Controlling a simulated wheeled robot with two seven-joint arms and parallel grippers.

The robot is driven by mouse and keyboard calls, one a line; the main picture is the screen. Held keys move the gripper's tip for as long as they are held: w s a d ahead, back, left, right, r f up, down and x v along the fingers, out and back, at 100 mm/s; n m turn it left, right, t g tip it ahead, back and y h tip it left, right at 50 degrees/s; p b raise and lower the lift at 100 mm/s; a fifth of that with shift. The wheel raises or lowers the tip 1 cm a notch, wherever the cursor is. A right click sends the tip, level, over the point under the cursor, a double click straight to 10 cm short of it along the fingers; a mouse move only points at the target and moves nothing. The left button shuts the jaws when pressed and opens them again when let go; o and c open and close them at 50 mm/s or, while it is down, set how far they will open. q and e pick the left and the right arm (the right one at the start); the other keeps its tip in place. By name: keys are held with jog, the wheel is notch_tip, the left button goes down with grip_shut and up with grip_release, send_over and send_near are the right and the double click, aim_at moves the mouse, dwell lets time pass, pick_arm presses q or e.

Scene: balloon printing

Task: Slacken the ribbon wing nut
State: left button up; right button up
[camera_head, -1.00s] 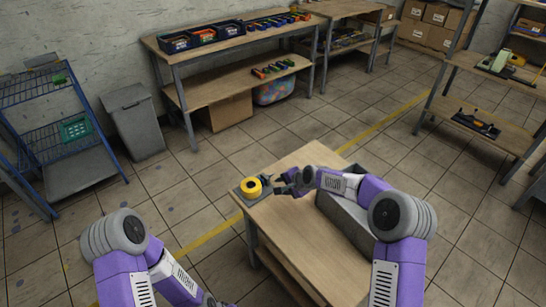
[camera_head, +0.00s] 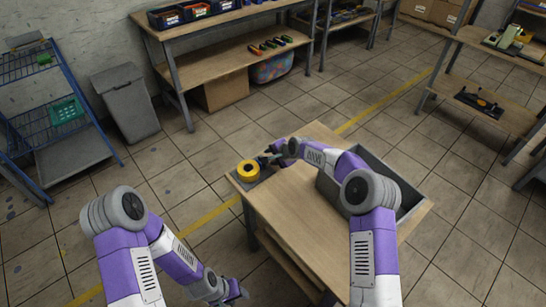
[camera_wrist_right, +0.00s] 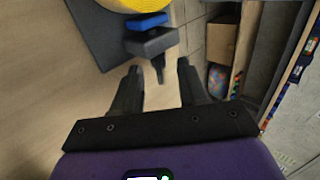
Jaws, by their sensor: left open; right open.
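A yellow ribbon roll (camera_head: 248,171) sits on a dark grey base plate at the table's far left corner; its edge also shows at the top of the right wrist view (camera_wrist_right: 135,4). Beside the roll are a blue piece (camera_wrist_right: 147,20) and a dark grey block (camera_wrist_right: 152,42) with a thin stem pointing toward my right gripper. I cannot tell for certain which of these is the wing nut. My right gripper (camera_wrist_right: 158,68) is open, its fingertips spread on either side of the stem's end, with no clear contact. My left gripper (camera_head: 235,292) is open and empty, low in the head view, left of the table.
A grey open bin (camera_head: 410,197) stands on the right of the wooden table (camera_head: 290,215), behind my right arm. The table's middle is bare. A workbench (camera_head: 225,25) with small bins, a grey trash can (camera_head: 123,103) and a blue wire rack (camera_head: 45,125) stand farther off.

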grip_shut()
jog(key=b, duration=0.1)
jog(key=f+t+b, duration=0.1)
jog(key=b, duration=0.1)
jog(key=shift+s+d+y, duration=0.15)
jog(key=shift+y, duration=0.25)
jog(key=shift+s+t+y, duration=0.15)
jog(key=shift+t+y, duration=0.55)
jog(key=shift+t, duration=0.3)
jog(key=shift+r, duration=0.1)
grip_release()
